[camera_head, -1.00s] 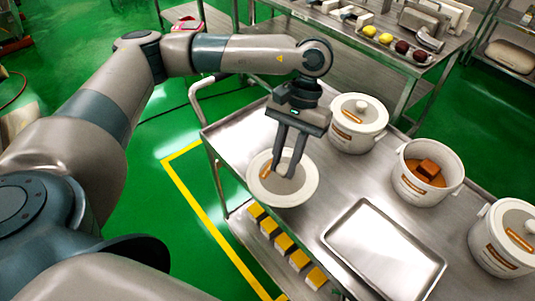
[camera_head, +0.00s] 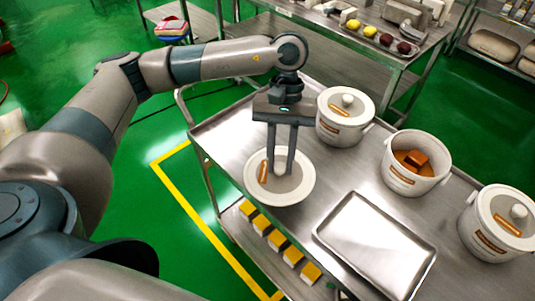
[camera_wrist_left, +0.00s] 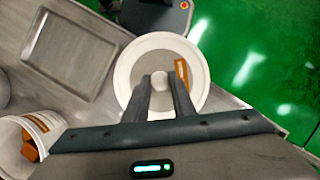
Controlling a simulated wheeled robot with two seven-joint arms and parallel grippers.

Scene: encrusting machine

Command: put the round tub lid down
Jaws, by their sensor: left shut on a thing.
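The round tub lid (camera_head: 298,188) is white-rimmed with a grey centre, an orange label and a small knob. It is at the left end of the steel cart, close to the cart's near edge. My left gripper (camera_head: 280,168) points down over it and is shut on its knob. In the left wrist view the lid (camera_wrist_left: 200,90) lies beyond the fingertips (camera_wrist_left: 161,82), which are at the knob. Whether the lid touches the cart top is hard to tell. My right gripper is not in view.
An open tub (camera_head: 402,180) with brown contents stands on the cart (camera_head: 240,130). Lidded tubs stand behind (camera_head: 330,133) and at the right (camera_head: 480,245). An empty metal tray (camera_head: 375,245) lies right of the lid. Yellow-topped blocks (camera_head: 275,240) sit on the lower shelf.

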